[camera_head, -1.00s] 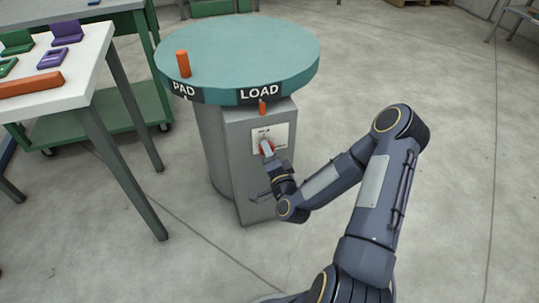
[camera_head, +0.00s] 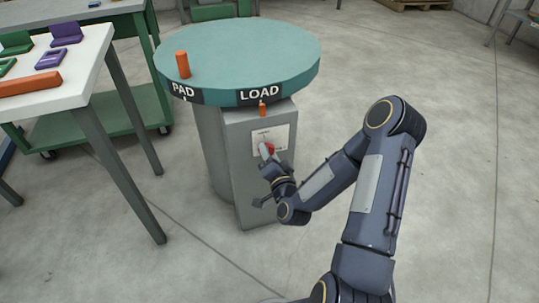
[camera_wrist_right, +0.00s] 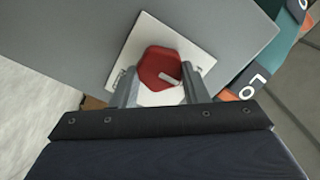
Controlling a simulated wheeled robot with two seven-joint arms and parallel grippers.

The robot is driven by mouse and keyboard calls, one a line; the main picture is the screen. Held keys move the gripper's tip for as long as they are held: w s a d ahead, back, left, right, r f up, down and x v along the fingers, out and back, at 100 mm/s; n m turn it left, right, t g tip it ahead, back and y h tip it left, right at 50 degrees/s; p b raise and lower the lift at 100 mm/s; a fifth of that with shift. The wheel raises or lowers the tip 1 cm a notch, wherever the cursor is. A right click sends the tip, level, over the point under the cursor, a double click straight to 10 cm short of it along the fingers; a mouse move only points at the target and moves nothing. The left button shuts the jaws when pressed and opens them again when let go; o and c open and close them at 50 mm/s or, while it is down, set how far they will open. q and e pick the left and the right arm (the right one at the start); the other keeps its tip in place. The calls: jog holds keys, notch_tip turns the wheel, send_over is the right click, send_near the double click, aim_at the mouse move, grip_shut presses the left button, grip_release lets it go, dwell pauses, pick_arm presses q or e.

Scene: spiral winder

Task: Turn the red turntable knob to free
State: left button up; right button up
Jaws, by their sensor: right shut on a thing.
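The red knob (camera_head: 271,149) sits on a white plate (camera_head: 284,136) on the front of the grey turntable pedestal. My right gripper (camera_head: 265,152) is at the knob, with its fingers shut on it. In the right wrist view the red knob (camera_wrist_right: 158,65) shows between the two fingers of my right gripper (camera_wrist_right: 160,90). The knob carries a pale pointer (camera_wrist_right: 170,79), aimed to the right and slightly down in that view. Lettering on the plate is too small to read. My left gripper is not in view.
The round green turntable top (camera_head: 240,50) overhangs the pedestal (camera_head: 242,190) and bears PAD and LOAD labels. An orange peg (camera_head: 183,64) stands on it. A white-topped table (camera_head: 70,95) with parts is at left.

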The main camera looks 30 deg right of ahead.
jog(key=o, duration=1)
jog(key=shift+c, duration=0.2)
jog(key=v, duration=0.7)
jog(key=shift+s+p, duration=0.4)
jog(key=a+r+n+g+y, duration=0.4)
jog(key=r+n+g+y, duration=0.15)
jog(key=n, duration=0.35)
jog(key=s+a+r+n+g+y, duration=0.1)
jog(key=s+a+r+g, duration=0.2)
jog(key=s, duration=0.7)
jog(key=s+a+r+n+g+y, duration=0.2)
jog(key=s+a+r+g, duration=0.15)
jog(key=s, duration=0.65)
notch_tip(320, 180, up, 36)
jog(key=p, duration=3.5)
jog(key=shift+s+d, duration=0.15)
jog(key=shift+d, duration=0.15)
